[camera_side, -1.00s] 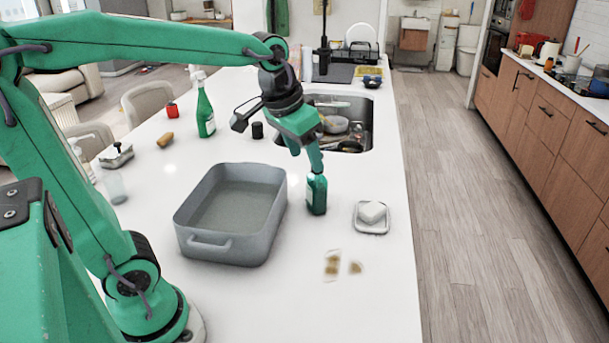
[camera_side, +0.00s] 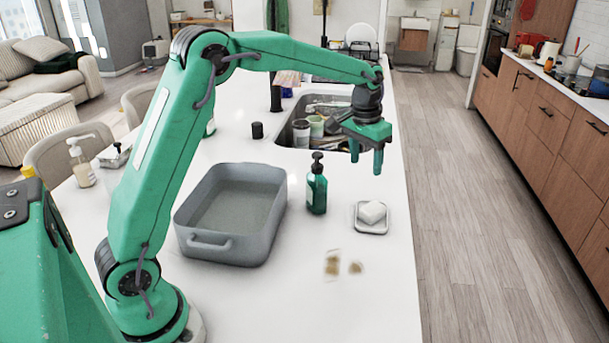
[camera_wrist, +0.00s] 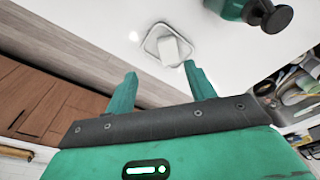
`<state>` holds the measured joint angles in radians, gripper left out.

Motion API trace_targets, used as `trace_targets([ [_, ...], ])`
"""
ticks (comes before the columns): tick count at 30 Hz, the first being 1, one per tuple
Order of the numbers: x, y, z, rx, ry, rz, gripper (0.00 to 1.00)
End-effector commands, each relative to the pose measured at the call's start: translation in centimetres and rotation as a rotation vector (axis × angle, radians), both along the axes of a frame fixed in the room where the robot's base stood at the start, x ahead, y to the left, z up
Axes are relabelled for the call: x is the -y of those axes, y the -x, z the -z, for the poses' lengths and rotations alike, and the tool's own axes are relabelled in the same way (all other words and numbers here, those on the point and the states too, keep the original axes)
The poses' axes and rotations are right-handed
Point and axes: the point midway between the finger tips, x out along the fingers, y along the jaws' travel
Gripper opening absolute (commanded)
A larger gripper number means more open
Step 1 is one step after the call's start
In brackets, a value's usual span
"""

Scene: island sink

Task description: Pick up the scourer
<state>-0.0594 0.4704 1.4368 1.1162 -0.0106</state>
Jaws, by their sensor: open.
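A white block (camera_side: 372,211) lies on a small pale dish (camera_side: 371,228) near the right edge of the counter. I cannot tell for sure whether it is the scourer or a bar of soap. My gripper (camera_side: 366,160) is open and empty, pointing down, above and beyond the dish in the side view. In the wrist view the block (camera_wrist: 175,48) and its dish (camera_wrist: 153,45) show ahead of my open fingers (camera_wrist: 160,76), apart from them.
A green pump bottle (camera_side: 317,186) stands left of the dish, beside a grey basin (camera_side: 208,243). The sink (camera_side: 290,130) holds cups and dishes behind them. Brown stains (camera_side: 333,264) mark the front counter. Bare counter surrounds the dish.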

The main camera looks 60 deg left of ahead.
Motion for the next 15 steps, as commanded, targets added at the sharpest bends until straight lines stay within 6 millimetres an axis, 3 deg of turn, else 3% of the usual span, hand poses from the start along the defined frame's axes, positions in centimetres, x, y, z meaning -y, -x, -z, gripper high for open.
trace_targets([
  [9,-1.0,-4.6,6.4,-0.075,0.005,-0.015,0.55],
  [15,-1.4,-6.2,9.5,-0.107,0.008,-0.021,0.55],
])
